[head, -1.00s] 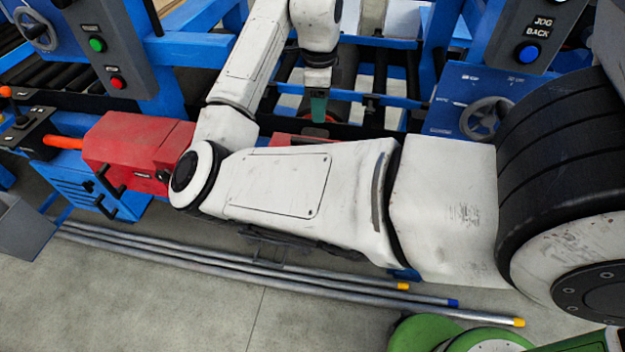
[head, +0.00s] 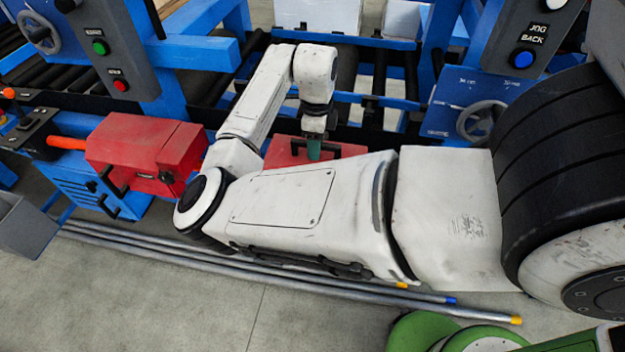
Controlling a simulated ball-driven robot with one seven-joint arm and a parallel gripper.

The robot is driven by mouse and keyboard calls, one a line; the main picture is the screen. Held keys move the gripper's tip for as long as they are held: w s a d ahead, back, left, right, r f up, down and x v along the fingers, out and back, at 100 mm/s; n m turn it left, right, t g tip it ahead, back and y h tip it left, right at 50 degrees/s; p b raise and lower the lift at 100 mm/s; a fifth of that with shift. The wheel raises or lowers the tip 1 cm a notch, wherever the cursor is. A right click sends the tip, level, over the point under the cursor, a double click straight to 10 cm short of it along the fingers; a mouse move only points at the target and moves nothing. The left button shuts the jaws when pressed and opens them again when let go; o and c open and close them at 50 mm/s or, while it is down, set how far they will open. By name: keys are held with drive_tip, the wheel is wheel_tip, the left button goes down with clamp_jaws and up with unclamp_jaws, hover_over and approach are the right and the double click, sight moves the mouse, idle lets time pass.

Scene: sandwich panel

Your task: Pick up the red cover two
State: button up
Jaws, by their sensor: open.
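A red cover (head: 284,150) with a dark handle (head: 340,147) on top shows behind my arm, its lower part hidden by the arm link. My gripper (head: 313,152), with a green fingertip showing, points down at this cover's handle, close to it or touching; I cannot tell which. The jaws are open. Another red cover (head: 140,145), with black handles on its front, sits to the left on a blue machine frame, clear of my gripper. I cannot see a label saying which cover is two.
Long metal pipes (head: 200,258) lie on the floor in front. Grey control panels with a green button (head: 100,47) and a blue button (head: 522,58) stand left and right. A handwheel (head: 484,118) is at the right. Blue frame bars and rollers lie behind my gripper.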

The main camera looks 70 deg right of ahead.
drive_tip(key=shift+f, duration=0.4)
drive_tip(key=shift+c, duration=0.2)
clamp_jaws()
drive_tip(key=shift+r, duration=0.1)
idle(0.9)
